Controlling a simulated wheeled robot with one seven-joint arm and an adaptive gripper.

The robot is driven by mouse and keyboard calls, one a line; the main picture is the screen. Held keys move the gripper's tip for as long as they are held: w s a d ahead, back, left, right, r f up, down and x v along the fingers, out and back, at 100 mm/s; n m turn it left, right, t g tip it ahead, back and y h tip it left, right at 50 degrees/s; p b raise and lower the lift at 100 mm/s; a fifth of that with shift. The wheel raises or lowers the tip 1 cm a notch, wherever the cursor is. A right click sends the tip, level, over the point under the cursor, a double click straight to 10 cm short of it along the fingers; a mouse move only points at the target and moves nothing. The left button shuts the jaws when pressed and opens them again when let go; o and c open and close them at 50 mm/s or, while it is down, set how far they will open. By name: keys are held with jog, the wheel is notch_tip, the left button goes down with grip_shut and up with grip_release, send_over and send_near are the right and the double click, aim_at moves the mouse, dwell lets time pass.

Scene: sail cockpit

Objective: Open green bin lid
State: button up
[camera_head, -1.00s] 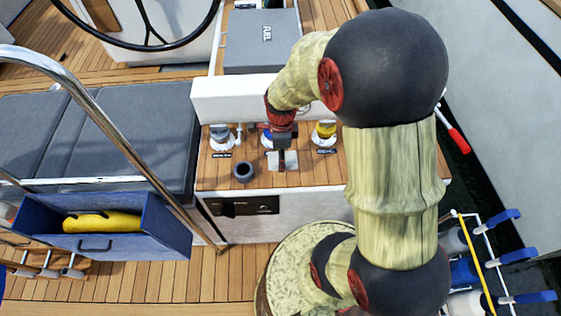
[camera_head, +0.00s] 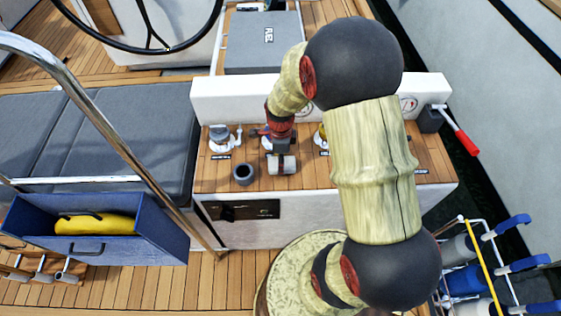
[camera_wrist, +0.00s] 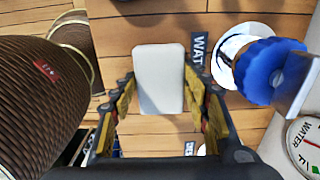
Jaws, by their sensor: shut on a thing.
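No green bin or green lid shows in either view. My gripper (camera_head: 280,147) is over the wooden top of the white console, pointing down. In the wrist view its fingers (camera_wrist: 158,92) are closed on both sides of a pale, rounded rectangular piece (camera_wrist: 158,70). In the head view this pale piece (camera_head: 281,164) is at the fingertips, low over the wood. I cannot tell whether it touches the wood or is fixed to it. My arm covers part of the console.
A blue-knobbed water fitting (camera_wrist: 262,70) is just right of my fingers in the wrist view. A grey-capped fitting (camera_head: 222,137) and a dark round cup (camera_head: 243,173) are to the left. A blue bin (camera_head: 160,219) holds a yellow thing. A steel rail (camera_head: 120,135) crosses the left side.

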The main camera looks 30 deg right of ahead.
jog(key=shift+f, duration=0.1)
jog(key=o, duration=1.1)
